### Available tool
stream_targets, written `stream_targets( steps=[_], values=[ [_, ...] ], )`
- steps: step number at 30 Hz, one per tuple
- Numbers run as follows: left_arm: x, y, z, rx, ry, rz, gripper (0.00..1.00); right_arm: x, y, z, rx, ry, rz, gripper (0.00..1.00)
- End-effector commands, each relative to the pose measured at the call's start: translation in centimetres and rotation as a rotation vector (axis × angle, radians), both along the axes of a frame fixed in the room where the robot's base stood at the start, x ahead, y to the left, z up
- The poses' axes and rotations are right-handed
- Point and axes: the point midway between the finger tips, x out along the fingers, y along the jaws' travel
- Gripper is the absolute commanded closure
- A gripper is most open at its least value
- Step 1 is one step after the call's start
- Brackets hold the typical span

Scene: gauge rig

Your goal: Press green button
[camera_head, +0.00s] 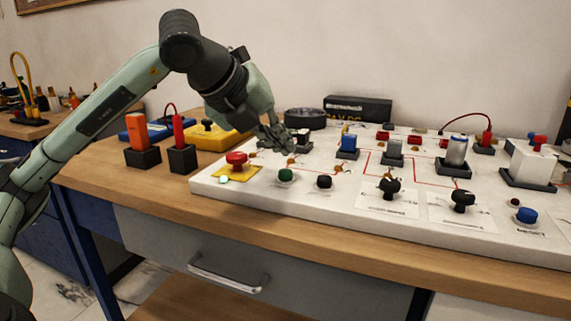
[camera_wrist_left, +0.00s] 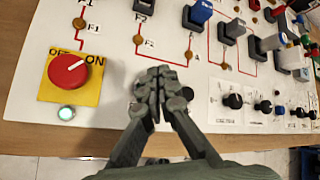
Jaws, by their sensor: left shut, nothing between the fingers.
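The green button (camera_head: 285,175) sits near the front edge of the white panel (camera_head: 232,193), to the right of a red rotary switch on a yellow plate. In the head view my left gripper (camera_head: 284,146) is above and behind the button, with its fingers shut and empty. A gap shows between fingertips and button in that view. In the left wrist view the shut fingers (camera_wrist_left: 160,84) are over the panel, right of the red switch, and I cannot make out the green button; the gripper likely hides it. My right gripper is not in view.
The red switch (camera_head: 236,158) has a small lit lamp (camera_head: 223,180) in front. A black button (camera_head: 324,181) is right of the green one. Black knobs (camera_head: 389,187) and a blue button (camera_head: 526,215) stand further right. Red and orange tools (camera_head: 138,132) stand on the left.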

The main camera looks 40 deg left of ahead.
Motion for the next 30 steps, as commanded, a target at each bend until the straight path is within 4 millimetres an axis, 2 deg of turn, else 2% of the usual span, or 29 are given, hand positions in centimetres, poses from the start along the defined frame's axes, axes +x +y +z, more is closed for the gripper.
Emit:
stream_targets(
  steps=[1, 9, 30],
  values=[
    [0.0, 0.0, 1.1, -0.001, -0.001, -0.001, 1.0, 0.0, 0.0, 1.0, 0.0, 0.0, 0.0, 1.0],
    [0.0, 0.0, 3.5, 0.0, 0.001, -0.001, 1.0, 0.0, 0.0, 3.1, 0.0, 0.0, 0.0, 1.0],
    [0.0, 0.0, 3.4, 0.0, 0.0, 0.0, 1.0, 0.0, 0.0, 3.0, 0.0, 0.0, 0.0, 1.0]
  ],
)
